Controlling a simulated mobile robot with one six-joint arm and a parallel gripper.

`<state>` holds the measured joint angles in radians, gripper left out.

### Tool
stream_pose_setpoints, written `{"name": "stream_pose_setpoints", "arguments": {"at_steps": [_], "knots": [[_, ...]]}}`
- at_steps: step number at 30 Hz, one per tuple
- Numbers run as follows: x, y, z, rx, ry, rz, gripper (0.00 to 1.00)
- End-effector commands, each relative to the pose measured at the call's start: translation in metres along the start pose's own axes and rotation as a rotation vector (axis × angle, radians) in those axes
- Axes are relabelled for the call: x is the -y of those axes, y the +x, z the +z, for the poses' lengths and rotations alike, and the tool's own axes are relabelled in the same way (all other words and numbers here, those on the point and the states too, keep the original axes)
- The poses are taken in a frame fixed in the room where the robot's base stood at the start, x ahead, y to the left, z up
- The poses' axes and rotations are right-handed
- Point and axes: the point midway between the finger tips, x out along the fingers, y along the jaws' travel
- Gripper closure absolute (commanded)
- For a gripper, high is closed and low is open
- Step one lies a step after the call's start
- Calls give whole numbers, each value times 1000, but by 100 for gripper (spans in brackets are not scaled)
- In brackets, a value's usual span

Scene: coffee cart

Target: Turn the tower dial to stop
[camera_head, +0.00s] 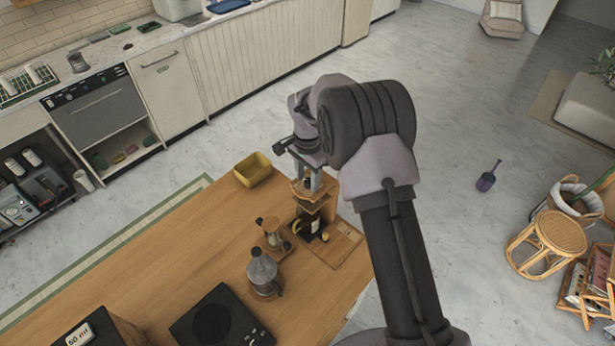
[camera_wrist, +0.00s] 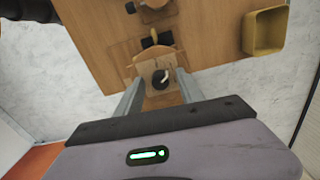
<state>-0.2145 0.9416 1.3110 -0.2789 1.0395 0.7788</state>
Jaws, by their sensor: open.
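The wooden tower (camera_head: 312,206) stands near the far right end of the wooden counter, on a flat wooden base. In the wrist view, a dark round dial (camera_wrist: 159,80) with a pale pointer shows on the tower's light wood top (camera_wrist: 147,68). My gripper (camera_head: 313,182) is above the tower, pointing down. In the wrist view its two fingers (camera_wrist: 159,76) are apart, one on each side of the dial, with nothing held. I cannot tell whether they touch the dial. The dial's markings are too small to read, and my gripper hides it in the head view.
A yellow bin (camera_head: 253,170) sits left of the tower; it also shows in the wrist view (camera_wrist: 263,33). A small wooden stand (camera_head: 271,234) and a grey pot (camera_head: 264,275) are close in front. A black hotplate (camera_head: 217,318) lies nearer. The counter's left middle is clear.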

Motion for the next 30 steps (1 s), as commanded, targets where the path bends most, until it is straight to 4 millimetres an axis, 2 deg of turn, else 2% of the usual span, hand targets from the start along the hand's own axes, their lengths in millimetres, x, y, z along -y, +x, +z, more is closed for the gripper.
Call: {"name": "stream_pose_setpoints", "arguments": {"at_steps": [3,10,20,30], "knots": [[0,0,0,0,0,0,55],[0,-1,0,0,0,0,100],[0,-1,0,0,-24,0,100],[0,-1,0,-1,-238,-1,100]]}}
